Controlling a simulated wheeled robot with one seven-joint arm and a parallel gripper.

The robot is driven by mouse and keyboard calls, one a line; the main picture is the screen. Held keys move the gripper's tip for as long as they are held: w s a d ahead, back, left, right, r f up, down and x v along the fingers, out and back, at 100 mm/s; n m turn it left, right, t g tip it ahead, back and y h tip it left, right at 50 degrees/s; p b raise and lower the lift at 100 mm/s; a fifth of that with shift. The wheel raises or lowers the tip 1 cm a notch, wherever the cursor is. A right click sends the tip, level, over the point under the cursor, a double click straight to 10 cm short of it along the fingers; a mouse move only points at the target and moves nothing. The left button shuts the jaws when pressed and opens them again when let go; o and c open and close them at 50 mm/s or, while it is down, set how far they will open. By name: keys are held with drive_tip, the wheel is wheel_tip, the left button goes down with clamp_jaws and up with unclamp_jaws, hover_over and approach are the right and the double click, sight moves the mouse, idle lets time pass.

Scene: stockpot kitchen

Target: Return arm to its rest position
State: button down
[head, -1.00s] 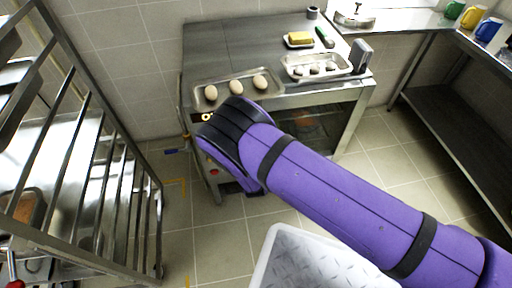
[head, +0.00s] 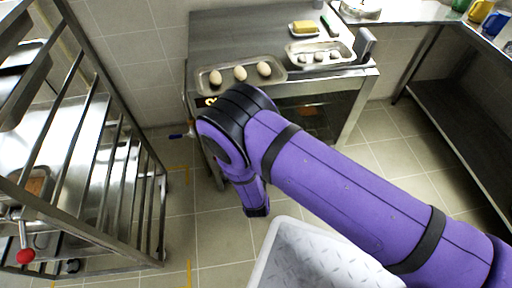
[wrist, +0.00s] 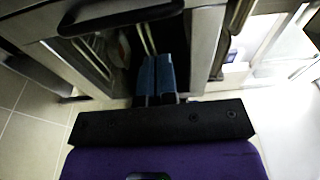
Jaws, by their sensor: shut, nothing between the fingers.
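My purple arm (head: 340,190) reaches from the lower right across the head view. It bends at a black elbow joint, and the part beyond the elbow hangs down in front of the oven. My gripper shows in the wrist view (wrist: 157,75), with its two blue fingers side by side, shut and empty. In the wrist view the fingers are seen against a dark gap between metal parts; I cannot tell how near those are. The gripper itself is hardly visible in the head view.
A steel oven counter (head: 240,38) holds a tray of bread or eggs (head: 216,89) and a tray of smaller pieces (head: 346,48). A metal rack (head: 110,185) stands at left, a steel table (head: 450,115) at right. A white bin (head: 268,262) is below my arm.

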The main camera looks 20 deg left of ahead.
drive_tip(key=shift+s+d, duration=0.2)
drive_tip(key=shift+s, duration=0.3)
drive_tip(key=shift+w+r, duration=0.1)
